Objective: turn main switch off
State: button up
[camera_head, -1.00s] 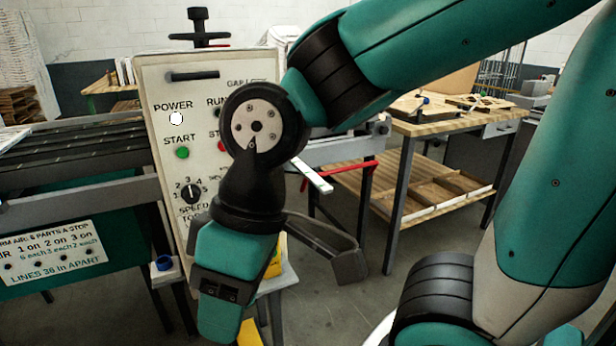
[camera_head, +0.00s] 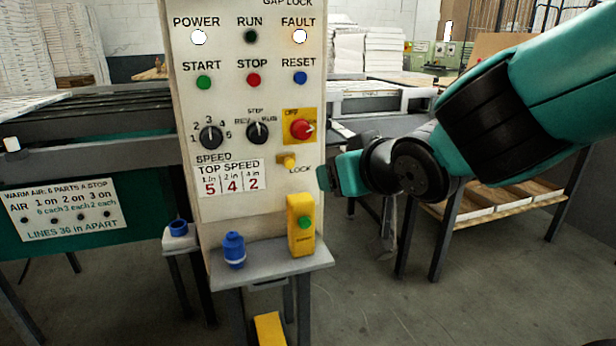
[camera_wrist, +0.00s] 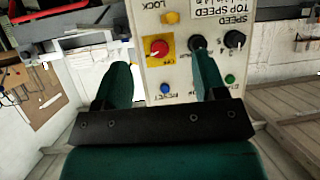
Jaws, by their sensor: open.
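The main switch is a red rotary knob (camera_head: 302,130) on a yellow plate, right side of the upright control panel (camera_head: 215,110). The word OFF is at the plate's upper left. A pale mark on the knob seems to point right, away from OFF. My gripper (camera_head: 328,179) is at the panel's right edge, lower than the knob in the head view. In the wrist view the red knob (camera_wrist: 158,48) shows upside down between the two teal fingers of my open gripper (camera_wrist: 160,62), with nothing held. The distance to the knob is hard to tell.
A yellow lock button (camera_head: 288,162) is below the switch. The speed knob (camera_head: 211,137) and step knob (camera_head: 257,132) are to its left, with a row of buttons above. A shelf below (camera_head: 270,268) holds a blue item (camera_head: 234,250) and a yellow green-button box (camera_head: 301,225).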

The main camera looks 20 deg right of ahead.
jog(key=w+t+b, duration=0.3)
jog(key=t+b, duration=0.2)
jog(key=p, duration=1.5)
send_near(305, 132)
jog(key=shift+n, duration=0.4)
jog(key=w, duration=0.9)
jog(key=shift+w+a+f, duration=0.1)
jog(key=shift+a, duration=0.25)
jog(key=shift+w+f+p, duration=0.1)
jog(key=shift+w+p, duration=0.2)
jog(key=shift+w, duration=0.15)
jog(key=shift+c, duration=0.2)
jog(key=c, duration=0.9)
